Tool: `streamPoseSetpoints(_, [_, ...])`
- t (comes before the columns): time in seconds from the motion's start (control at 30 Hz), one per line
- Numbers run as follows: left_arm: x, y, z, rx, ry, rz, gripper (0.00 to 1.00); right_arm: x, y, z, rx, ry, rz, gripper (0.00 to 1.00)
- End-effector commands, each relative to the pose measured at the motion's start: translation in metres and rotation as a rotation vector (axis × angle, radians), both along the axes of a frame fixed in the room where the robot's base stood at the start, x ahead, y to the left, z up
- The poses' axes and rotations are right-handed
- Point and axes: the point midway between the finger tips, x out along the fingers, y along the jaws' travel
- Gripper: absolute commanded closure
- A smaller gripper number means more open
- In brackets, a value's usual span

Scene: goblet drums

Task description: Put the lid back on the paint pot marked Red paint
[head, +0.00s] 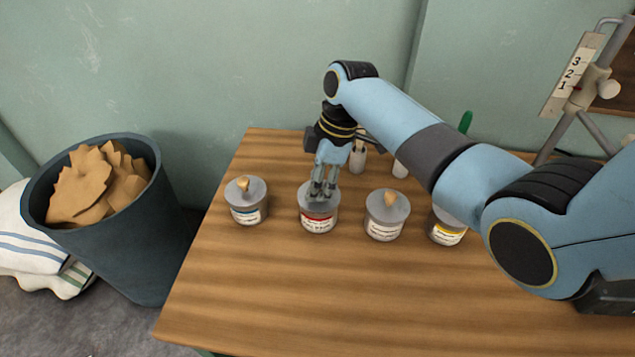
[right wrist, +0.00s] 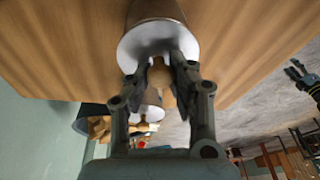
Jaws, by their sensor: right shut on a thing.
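The pot with the red label band (head: 317,222) stands on the wooden table, second from the left in the row. Its grey lid (head: 311,201) is at the top of the pot and looks level; I cannot tell whether a small gap remains. My right gripper (head: 322,190) points down over this pot, shut on the lid's wooden knob. In the right wrist view the fingers (right wrist: 158,68) close around the round knob (right wrist: 159,76), with the pale lid (right wrist: 133,49) just beyond. A small dark gripper at the right edge there looks like my left one (right wrist: 299,72); its jaws are unclear.
A blue-labelled pot (head: 248,214) stands left, a white-labelled pot (head: 384,228) right, and a yellow-labelled pot (head: 447,237) partly behind my right arm. White containers (head: 357,160) stand behind. A bin of brown pieces (head: 130,235) stands left of the table (head: 270,310), whose front is clear.

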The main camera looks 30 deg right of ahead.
Motion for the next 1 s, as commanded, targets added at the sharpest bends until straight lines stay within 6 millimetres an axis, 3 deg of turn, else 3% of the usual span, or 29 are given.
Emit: streamPoseSetpoints(1.0, [0.0008,0.0,0.0061,0.0,-0.002,0.0,0.54,0.0002,0.0001,0.0001,0.0,0.0,0.0,1.0])
